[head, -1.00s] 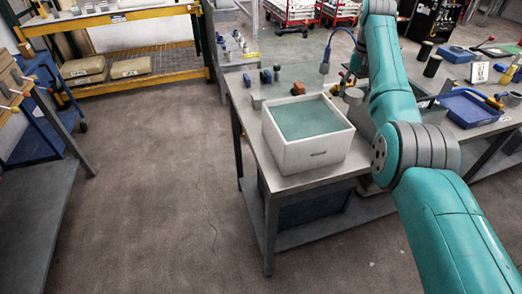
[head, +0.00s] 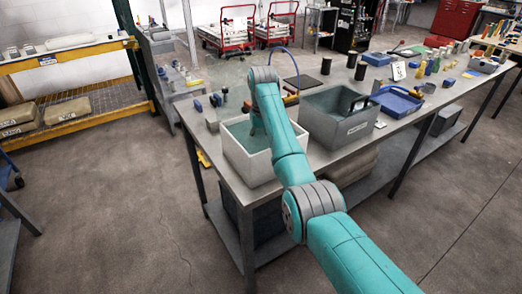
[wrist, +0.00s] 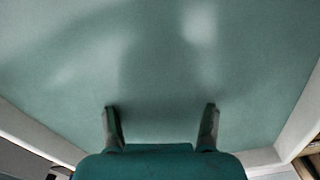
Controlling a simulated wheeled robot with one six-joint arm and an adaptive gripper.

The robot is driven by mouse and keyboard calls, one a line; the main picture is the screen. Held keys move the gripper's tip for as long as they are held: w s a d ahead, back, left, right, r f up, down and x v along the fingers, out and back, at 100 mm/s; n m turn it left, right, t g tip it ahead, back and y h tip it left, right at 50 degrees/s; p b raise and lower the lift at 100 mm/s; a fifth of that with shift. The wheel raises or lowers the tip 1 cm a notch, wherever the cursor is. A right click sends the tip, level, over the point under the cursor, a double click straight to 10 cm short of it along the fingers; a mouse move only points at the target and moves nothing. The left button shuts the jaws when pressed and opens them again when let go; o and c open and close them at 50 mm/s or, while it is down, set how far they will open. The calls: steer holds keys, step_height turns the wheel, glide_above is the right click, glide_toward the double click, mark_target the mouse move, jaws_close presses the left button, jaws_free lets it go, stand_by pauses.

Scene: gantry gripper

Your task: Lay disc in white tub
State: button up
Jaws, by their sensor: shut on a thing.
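The white tub (head: 258,172) stands on the near-left part of the metal bench in the head view, with a flat teal surface inside. In the wrist view the teal surface (wrist: 160,60) fills most of the picture, with pale tub walls (wrist: 298,135) at the lower corners. My arm reaches over the tub. My gripper (wrist: 160,107) points at the teal surface, its two fingers apart around something I cannot make out. The disc itself is not discernible in either view. How high my gripper is above the surface is hard to tell.
A grey bin (head: 345,127) with a label stands just right of the tub. Small blue and orange items (head: 215,100) sit behind the tub. Floor left of the bench is clear.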

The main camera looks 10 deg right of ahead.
mark_target(262, 149)
steer(key=shift+d+f, duration=0.1)
steer(key=shift+f, duration=1.6)
steer(key=o, duration=1.3)
steer(key=shift+f, duration=0.15)
step_height(262, 149, up, 12)
steer(key=shift+r, duration=0.15)
